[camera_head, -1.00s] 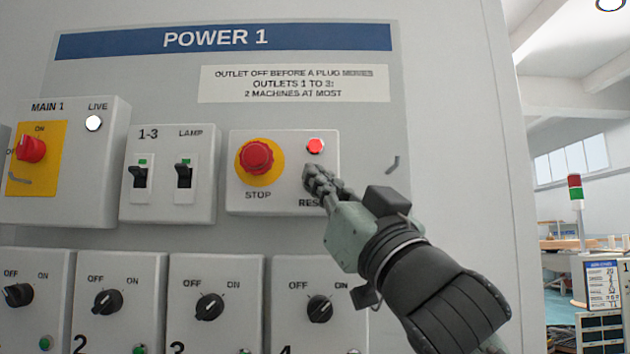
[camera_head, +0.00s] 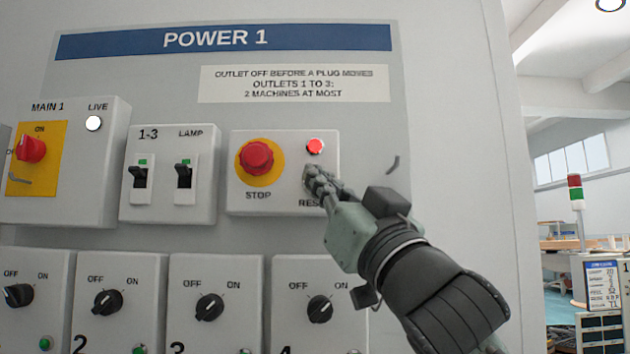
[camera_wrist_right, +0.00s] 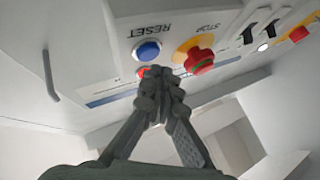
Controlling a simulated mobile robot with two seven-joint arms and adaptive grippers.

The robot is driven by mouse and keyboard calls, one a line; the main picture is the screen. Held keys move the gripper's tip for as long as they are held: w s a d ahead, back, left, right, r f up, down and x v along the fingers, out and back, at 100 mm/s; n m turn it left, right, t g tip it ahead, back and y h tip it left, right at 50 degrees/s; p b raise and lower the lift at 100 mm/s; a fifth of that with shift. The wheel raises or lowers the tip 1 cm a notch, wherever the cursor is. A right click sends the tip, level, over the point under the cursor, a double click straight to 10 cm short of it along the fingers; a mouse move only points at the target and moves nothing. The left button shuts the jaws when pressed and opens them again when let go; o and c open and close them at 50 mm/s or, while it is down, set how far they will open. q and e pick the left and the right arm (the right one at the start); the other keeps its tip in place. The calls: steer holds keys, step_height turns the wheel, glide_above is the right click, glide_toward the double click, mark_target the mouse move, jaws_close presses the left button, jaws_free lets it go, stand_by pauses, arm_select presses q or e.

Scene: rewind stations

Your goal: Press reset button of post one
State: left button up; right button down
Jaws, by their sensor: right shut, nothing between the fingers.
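The panel marked POWER 1 (camera_head: 225,38) fills the head view. Its stop and reset box (camera_head: 236,199) carries a red stop button (camera_head: 256,157) on a yellow disc and a lit red lamp (camera_head: 315,147). My right gripper (camera_head: 312,174) is shut and empty, its fingertips in front of the box under the lamp. It hides the reset button and part of the RESET label in the head view. In the right wrist view, upside down, the blue reset button (camera_wrist_right: 147,50) shows clear of the fingertips. I cannot tell whether the fingertips touch the box. My left gripper is out of view.
A switch box (camera_head: 168,205) with two black toggles and the main switch box (camera_head: 88,200) with a red knob stand to the left. Outlet boxes with black knobs (camera_head: 210,307) run below. A small hook (camera_head: 393,165) sits right of the reset box.

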steer(key=shift+w, duration=0.15)
stand_by(0.3)
steer(key=shift+w, duration=0.3)
steer(key=shift+w, duration=0.45)
stand_by(0.7)
steer(key=shift+s, duration=0.15)
steer(key=shift+s+p, duration=0.35)
steer(key=shift+s, duration=0.35)
